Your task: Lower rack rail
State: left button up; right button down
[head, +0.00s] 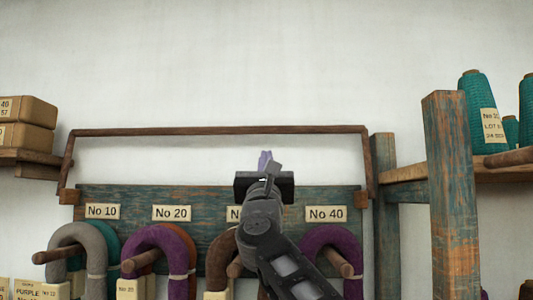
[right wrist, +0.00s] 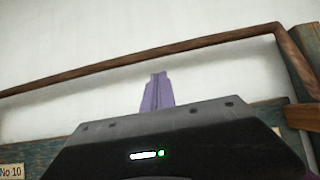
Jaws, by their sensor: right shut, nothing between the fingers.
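The rack rail (head: 220,131) is a thin brown wooden bar. It stands raised above the blue-green rack board (head: 140,196), with side arms coming down to wooden blocks at the board's ends. In the right wrist view the rail (right wrist: 130,62) runs slanting across, beyond the fingertips. My right gripper (head: 265,158) is shut and empty, its purple fingers pointing up and away. In the head view the tips show a little below the rail, right of its middle; they look apart from it. The shut fingers also show in the right wrist view (right wrist: 157,92). My left gripper is not in view.
Hanks of yarn (head: 160,245) hang on pegs under number labels; my right arm partly hides one label. A blue-green post (head: 455,190) and a shelf with teal cones (head: 483,110) stand at right. Boxes (head: 28,112) sit on a left shelf. The wall above is bare.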

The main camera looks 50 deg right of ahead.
aim_at(267, 143)
jog(key=p+x, duration=0.6)
jog(key=x, duration=0.2)
jog(key=shift+r, duration=0.2)
jog(key=shift+w+d, duration=0.2)
